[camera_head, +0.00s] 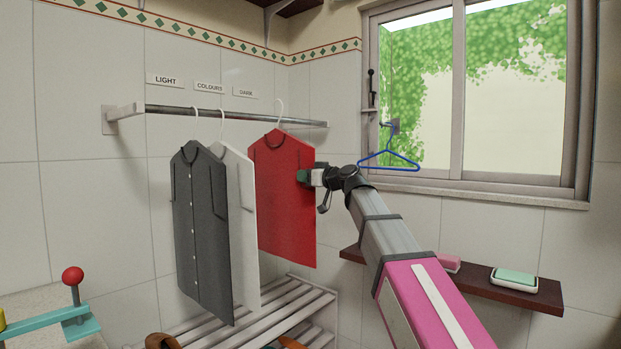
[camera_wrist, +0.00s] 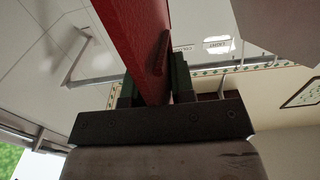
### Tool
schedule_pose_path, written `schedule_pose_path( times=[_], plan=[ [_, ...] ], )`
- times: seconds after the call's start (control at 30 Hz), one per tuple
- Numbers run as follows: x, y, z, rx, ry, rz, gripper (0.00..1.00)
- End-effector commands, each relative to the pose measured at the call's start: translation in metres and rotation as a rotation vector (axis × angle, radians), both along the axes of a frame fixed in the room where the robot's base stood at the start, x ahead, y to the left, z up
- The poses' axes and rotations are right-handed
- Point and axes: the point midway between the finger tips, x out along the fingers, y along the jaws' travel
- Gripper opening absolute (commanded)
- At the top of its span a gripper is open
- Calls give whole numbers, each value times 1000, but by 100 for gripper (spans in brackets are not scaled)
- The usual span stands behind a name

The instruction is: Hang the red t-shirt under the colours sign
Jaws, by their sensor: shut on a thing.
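The red t-shirt (camera_head: 285,205) is on a white hanger (camera_head: 280,118) at the right part of the metal rail (camera_head: 255,118); whether the hook bears on the rail I cannot tell. My gripper (camera_head: 305,175) is shut on the shirt's right edge near the sleeve. In the wrist view the red cloth (camera_wrist: 135,40) runs between the green finger pads (camera_wrist: 155,88). The COLOURS sign (camera_head: 209,87) is on the wall above the rail, between the LIGHT sign (camera_head: 165,80) and the DARK sign (camera_head: 245,92). The red shirt appears right of the DARK sign.
A dark grey shirt (camera_head: 200,230) and a white shirt (camera_head: 242,200) hang left of the red one. A slatted rack (camera_head: 285,310) stands below. A blue hanger (camera_head: 390,163) hangs by the window. A brown shelf (camera_head: 475,285) with soap is at right.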

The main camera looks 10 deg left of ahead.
Motion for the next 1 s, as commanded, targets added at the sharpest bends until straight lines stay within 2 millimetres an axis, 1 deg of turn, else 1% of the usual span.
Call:
schedule_pose_path(
  times=[0.2, 1.0],
  plan=[
    [9, 14, 1, 1, 0, 0, 0],
    [36, 61, 0, 0, 0, 0, 0]
  ],
)
